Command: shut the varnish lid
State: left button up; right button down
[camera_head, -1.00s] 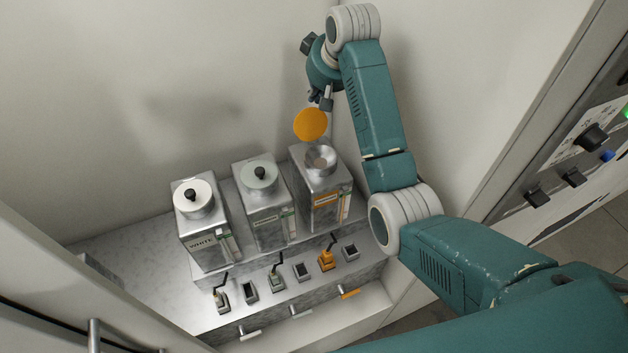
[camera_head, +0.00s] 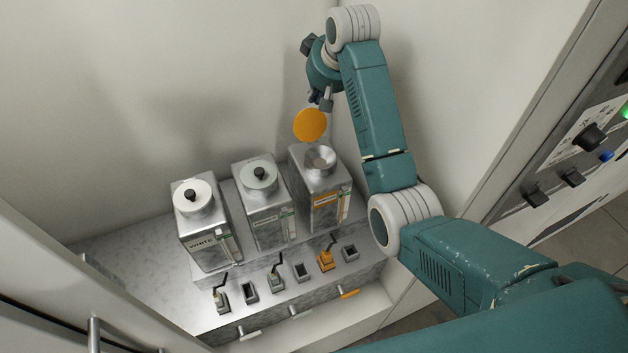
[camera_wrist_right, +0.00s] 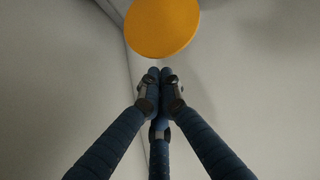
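The varnish lid is a round orange disc (camera_head: 310,124) that stands raised at the back of the right-hand metal can (camera_head: 325,205), which has an orange label. The can's funnel-like mouth (camera_head: 320,159) is uncovered. My right gripper (camera_head: 321,102) is just above and behind the lid. In the right wrist view the fingers (camera_wrist_right: 160,73) are closed together, with nothing seen between them. The orange lid (camera_wrist_right: 162,25) fills the top middle there, just beyond the fingertips; I cannot tell if they touch it. My left gripper is not in view.
Two more metal cans, one with a white lid (camera_head: 193,196) and one with a pale green lid (camera_head: 259,175), stand to the left with lids on. Small levers (camera_head: 326,259) and square slots line the step in front. Walls stand close behind; a control panel (camera_head: 580,160) is at right.

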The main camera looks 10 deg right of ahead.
aim_at(321, 115)
dwell(0.4)
jog(key=shift+s+f, duration=0.1)
jog(key=shift+f, duration=1.65)
jog(key=shift+s+d+p, duration=0.15)
jog(key=shift+s, duration=0.55)
jog(key=shift+s+d+p, duration=0.1)
jog(key=shift+s+p, duration=0.05)
jog(key=shift+s, duration=0.5)
jog(key=shift+s+d, duration=0.2)
jog(key=shift+s, duration=0.85)
jog(key=shift+s+d, duration=0.2)
jog(key=shift+s, duration=0.85)
jog(key=shift+r, duration=0.15)
